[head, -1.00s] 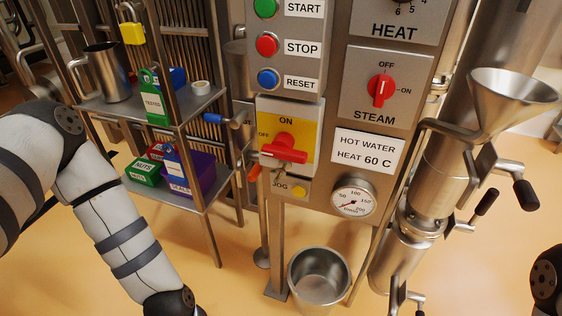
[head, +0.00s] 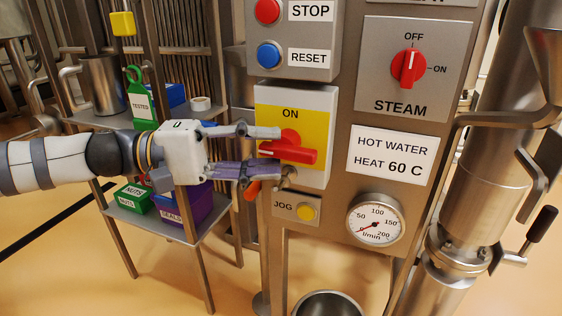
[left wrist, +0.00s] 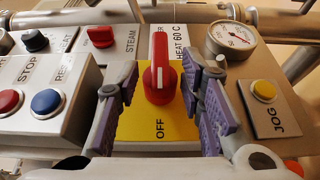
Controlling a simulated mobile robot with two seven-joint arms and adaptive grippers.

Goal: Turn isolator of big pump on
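The isolator is a red rotary handle (head: 290,150) on a yellow plate (head: 316,108) marked ON at the top. In the left wrist view the handle (left wrist: 161,85) lies in line with the OFF label, so it stands at OFF. My left gripper (head: 268,153) comes in from the left, level with the handle. Its fingers are open, one above and one below the handle's left part. In the left wrist view the two purple-padded fingers stand either side of the handle with gaps. The OFF label is hidden by the gripper in the head view. My right gripper is not in view.
STOP (head: 267,11) and RESET (head: 270,55) buttons sit above the isolator, and a JOG button (head: 306,213) below it. A steam switch (head: 408,68) and a gauge (head: 375,219) are to the right. A shelf (head: 216,222) with boxes stands left, behind my arm.

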